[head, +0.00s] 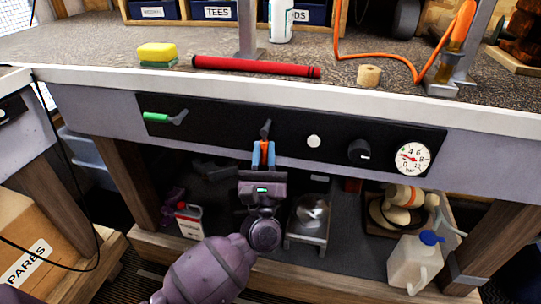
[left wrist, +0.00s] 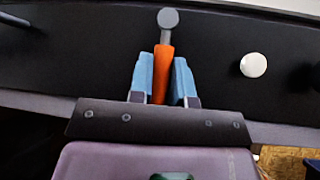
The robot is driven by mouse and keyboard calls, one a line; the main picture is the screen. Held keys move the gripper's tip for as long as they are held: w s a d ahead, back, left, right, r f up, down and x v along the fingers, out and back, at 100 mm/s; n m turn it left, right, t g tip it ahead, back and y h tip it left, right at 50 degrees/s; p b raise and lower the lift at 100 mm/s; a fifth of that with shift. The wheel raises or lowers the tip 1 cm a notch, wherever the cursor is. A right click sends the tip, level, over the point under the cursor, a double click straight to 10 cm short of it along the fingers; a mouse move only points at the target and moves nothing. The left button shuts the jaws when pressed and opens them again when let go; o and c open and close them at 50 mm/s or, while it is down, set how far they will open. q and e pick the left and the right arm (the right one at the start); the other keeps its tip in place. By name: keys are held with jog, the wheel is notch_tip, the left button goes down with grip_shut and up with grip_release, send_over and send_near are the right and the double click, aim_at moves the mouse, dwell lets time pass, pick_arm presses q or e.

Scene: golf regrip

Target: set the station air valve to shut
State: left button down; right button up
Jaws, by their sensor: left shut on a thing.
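The black control panel (head: 205,123) runs along the front of the bench. An orange-handled lever (head: 265,147) is at its middle, with a grey pivot above the handle. In the left wrist view the orange handle (left wrist: 162,75) hangs almost straight down from its round grey pivot (left wrist: 167,20). My left gripper (head: 264,155) is shut on this handle, with a blue finger on each side. A second lever with a green handle (head: 157,117) lies nearly level at the panel's left end. I see no label telling which lever is the air valve. My right gripper is not in view.
Right of the orange lever are a white button (head: 313,141), a black knob (head: 359,150) and a pressure gauge (head: 412,158). A red grip (head: 255,67), yellow sponge (head: 157,51) and tape roll (head: 369,75) lie on the bench. Below is a shelf with a white jug (head: 414,262).

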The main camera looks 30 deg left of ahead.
aim_at(264, 127)
pick_arm(q)
jog(key=shift+d+n+y, duration=0.1)
jog(key=shift+n+y, duration=0.3)
jog(key=shift+n, duration=0.1)
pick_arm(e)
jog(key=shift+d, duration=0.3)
pick_arm(q)
jog(key=c, duration=1.1)
grip_release()
jog(key=shift+r, duration=0.1)
jog(key=shift+r, duration=0.3)
jog(key=shift+y, duration=0.3)
jog(key=r+p, duration=0.2)
jog(key=r, duration=0.3)
jog(key=r+p, duration=0.1)
jog(key=r, duration=0.4)
jog(key=shift+w+a+r+p, duration=0.15)
jog(key=shift+a+r+p, duration=0.05)
jog(key=shift+r+p, duration=0.2)
jog(key=r+p, duration=0.1)
jog(key=r, duration=0.3)
jog(key=r+p, duration=0.2)
jog(key=r, duration=0.2)
jog(key=shift+d+r, duration=0.2)
jog(key=shift+r, duration=0.1)
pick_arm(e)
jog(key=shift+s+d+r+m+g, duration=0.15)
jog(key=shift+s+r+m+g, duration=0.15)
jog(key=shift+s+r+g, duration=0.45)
